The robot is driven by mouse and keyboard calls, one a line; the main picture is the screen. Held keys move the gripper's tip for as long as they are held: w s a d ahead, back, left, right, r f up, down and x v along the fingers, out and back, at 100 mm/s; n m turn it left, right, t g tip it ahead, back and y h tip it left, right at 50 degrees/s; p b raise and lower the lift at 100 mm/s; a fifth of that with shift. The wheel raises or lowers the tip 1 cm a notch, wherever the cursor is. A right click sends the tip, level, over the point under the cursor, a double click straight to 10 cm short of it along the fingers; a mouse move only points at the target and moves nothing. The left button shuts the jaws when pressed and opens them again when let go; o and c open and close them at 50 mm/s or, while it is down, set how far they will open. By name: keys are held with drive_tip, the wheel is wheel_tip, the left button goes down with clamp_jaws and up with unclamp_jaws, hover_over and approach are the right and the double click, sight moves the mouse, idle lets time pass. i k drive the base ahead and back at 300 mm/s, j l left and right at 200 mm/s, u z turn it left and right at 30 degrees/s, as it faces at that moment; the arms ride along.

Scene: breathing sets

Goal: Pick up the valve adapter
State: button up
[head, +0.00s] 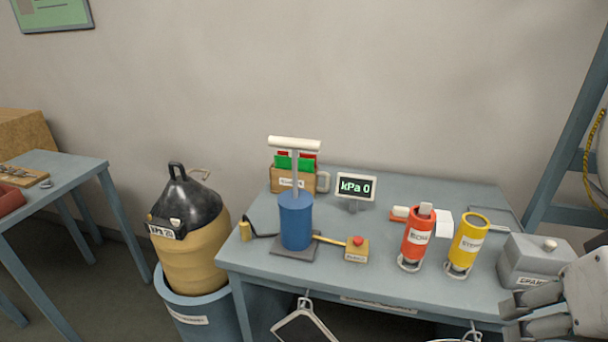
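I cannot tell for certain which item is the valve adapter. A small brass-coloured fitting (245,231) is at the end of a black hose, left of the blue hand pump (296,222) on the grey workbench. A small grey round piece (46,184) lies on the left table, too small to identify. My gripper (520,311) is at the bottom right, by the front right of the workbench and in front of a grey box with a knob (538,262). It is far from both small pieces. Whether its fingers are open is unclear.
The workbench (400,290) also holds a kPa display (355,188) reading 0, red (418,238) and yellow (466,245) cylinders, and a small box with a red button (356,249). A tan and black cylinder (190,235) stands in a blue bin (200,308) between the tables.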

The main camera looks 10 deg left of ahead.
sight(244, 227)
drive_tip(key=u, duration=1)
